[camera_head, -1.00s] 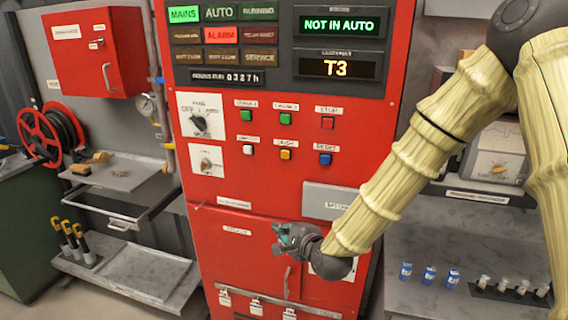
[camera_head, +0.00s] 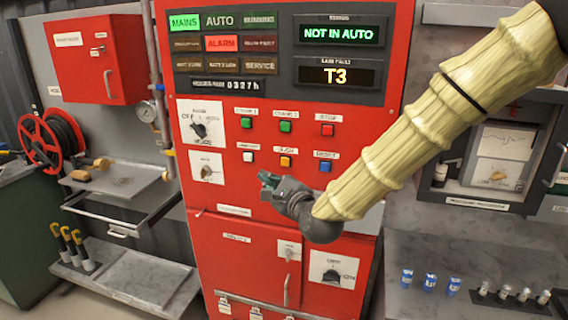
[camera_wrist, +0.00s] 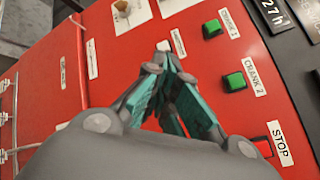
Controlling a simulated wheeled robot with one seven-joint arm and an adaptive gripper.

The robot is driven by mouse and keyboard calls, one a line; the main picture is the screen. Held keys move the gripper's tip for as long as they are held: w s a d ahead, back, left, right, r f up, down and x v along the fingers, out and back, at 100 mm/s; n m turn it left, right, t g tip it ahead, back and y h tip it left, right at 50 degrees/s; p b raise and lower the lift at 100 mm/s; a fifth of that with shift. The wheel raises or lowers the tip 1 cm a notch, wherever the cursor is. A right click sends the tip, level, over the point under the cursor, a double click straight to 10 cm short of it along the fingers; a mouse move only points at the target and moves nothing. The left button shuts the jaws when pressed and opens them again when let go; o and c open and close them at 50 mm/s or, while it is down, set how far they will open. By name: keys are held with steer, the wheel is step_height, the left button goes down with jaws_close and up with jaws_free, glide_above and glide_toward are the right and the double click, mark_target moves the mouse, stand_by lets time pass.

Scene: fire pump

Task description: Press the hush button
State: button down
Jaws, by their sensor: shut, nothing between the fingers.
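The hush button is the orange one (camera_head: 286,162) in the lower row of the red panel (camera_head: 225,187), between the white button (camera_head: 248,157) and the blue button (camera_head: 325,165). Its small label above is hard to read. My gripper (camera_head: 267,178) is shut and empty, just below and a little left of the orange button in the head view. In the wrist view the fingertips (camera_wrist: 164,47) meet near the white button (camera_wrist: 178,42). The orange button is hidden behind the fingers there. I cannot tell the gap between fingertips and panel.
Green crank 1 (camera_wrist: 212,28), green crank 2 (camera_wrist: 235,81) and the red stop button (camera_wrist: 264,146) sit close by. Rotary switches (camera_head: 199,130) are at left. The display reads NOT IN AUTO (camera_head: 340,34), and the ALARM lamp (camera_head: 222,43) is lit.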

mark_target(281, 163)
steer(key=w, duration=0.2)
steer(key=w+d, duration=0.1)
steer(key=w, duration=0.2)
steer(key=w+d, duration=0.1)
steer(key=w, duration=0.2)
steer(key=shift+d+p, duration=0.25)
steer(key=shift+p, duration=0.05)
steer(key=shift+w+d, duration=0.3)
steer(key=shift+w, duration=0.6)
stand_by(2.4)
steer(key=shift+s, duration=0.1)
steer(key=shift+s+a+b, duration=0.25)
steer(key=shift+s+b, duration=0.15)
steer(key=shift+s, duration=0.4)
steer(key=s, duration=0.1)
steer(key=s+a, duration=0.1)
steer(key=s, duration=0.2)
steer(key=shift+s+a+b, duration=0.25)
steer(key=shift+s+b, duration=0.1)
steer(key=shift+b, duration=0.05)
stand_by(0.7)
